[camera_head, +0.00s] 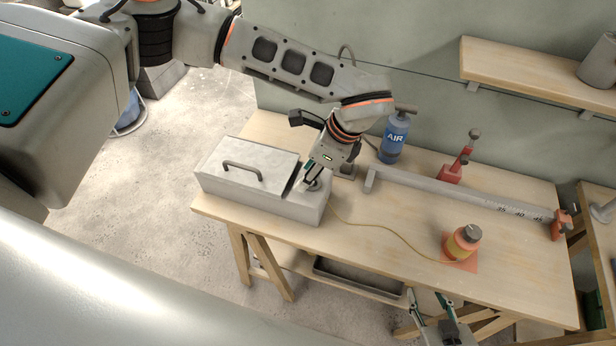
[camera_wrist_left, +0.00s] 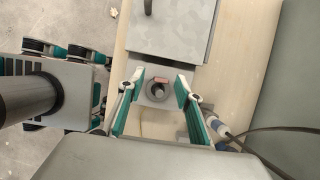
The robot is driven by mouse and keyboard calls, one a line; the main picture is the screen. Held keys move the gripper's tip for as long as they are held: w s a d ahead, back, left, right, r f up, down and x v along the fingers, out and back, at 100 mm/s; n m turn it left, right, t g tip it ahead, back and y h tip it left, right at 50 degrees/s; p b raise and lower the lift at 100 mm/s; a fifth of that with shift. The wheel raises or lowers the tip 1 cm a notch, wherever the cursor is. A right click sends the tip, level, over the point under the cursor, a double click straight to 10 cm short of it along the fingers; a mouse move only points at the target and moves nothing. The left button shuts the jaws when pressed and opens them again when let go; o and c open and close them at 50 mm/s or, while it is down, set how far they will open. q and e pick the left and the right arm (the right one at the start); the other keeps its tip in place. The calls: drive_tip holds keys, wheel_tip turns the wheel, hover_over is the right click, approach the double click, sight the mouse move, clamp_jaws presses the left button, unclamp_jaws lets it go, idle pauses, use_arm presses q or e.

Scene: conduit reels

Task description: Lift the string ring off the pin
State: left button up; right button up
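A grey box (camera_head: 302,208) with a lidded top stands at the table's left end. A short round pin (camera_wrist_left: 157,91) with a dark ring shape around its base shows on the box's end in the left wrist view. A thin yellow string (camera_head: 385,235) runs from there to an orange and yellow spool (camera_head: 462,243). My left gripper (camera_head: 311,183) points down at the pin. In the left wrist view its fingers (camera_wrist_left: 156,88) are apart on either side of the pin. My right gripper (camera_head: 426,294) is open and empty at the table's front edge. The string ring cannot be told apart clearly.
A blue AIR bottle (camera_head: 394,138) stands behind my left gripper. A long grey measuring rail (camera_head: 450,193) and a red stand (camera_head: 456,167) lie to the right. The wooden table (camera_head: 390,265) is clear at front centre. A wall shelf (camera_head: 535,75) is at upper right.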

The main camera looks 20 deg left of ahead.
use_arm(q)
clamp_jaws()
idle(0.3)
